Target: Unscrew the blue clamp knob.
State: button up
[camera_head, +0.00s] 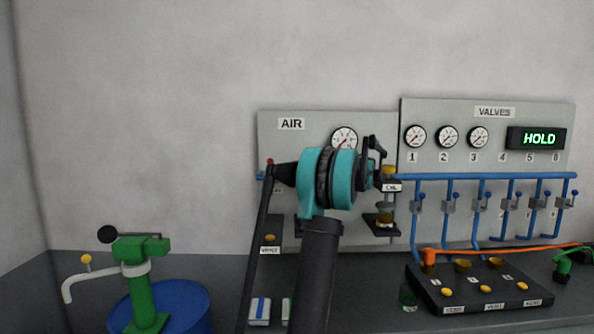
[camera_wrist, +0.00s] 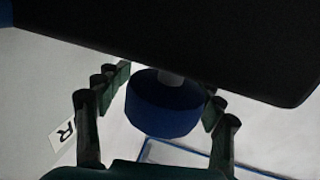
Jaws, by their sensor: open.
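A blue clamp knob (camera_wrist: 163,108), a short round cylinder on a grey stem (camera_wrist: 172,78), shows in the wrist view below a large dark body (camera_wrist: 210,40). My gripper (camera_wrist: 166,92) is open, with one dark green finger on each side of the knob. The left finger shows a small gap to it; on the right I cannot tell whether there is contact. In the head view, my gripper (camera_head: 373,165) is in front of the AIR panel (camera_head: 320,123), beside the oiler labelled OIL (camera_head: 390,187). I cannot make out the knob there, behind my arm.
The VALVES panel (camera_head: 450,115) with gauges, blue pipes and a HOLD display (camera_head: 539,138) is at the right. A black box (camera_head: 480,290) with yellow buttons lies on the bench below. A blue drum (camera_head: 185,305) with a green pump (camera_head: 143,285) stands at left. The upper wall area is clear.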

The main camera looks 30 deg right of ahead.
notch_tip(320, 180, up, 9)
dwell(0.3)
jog(key=shift+o, duration=0.3)
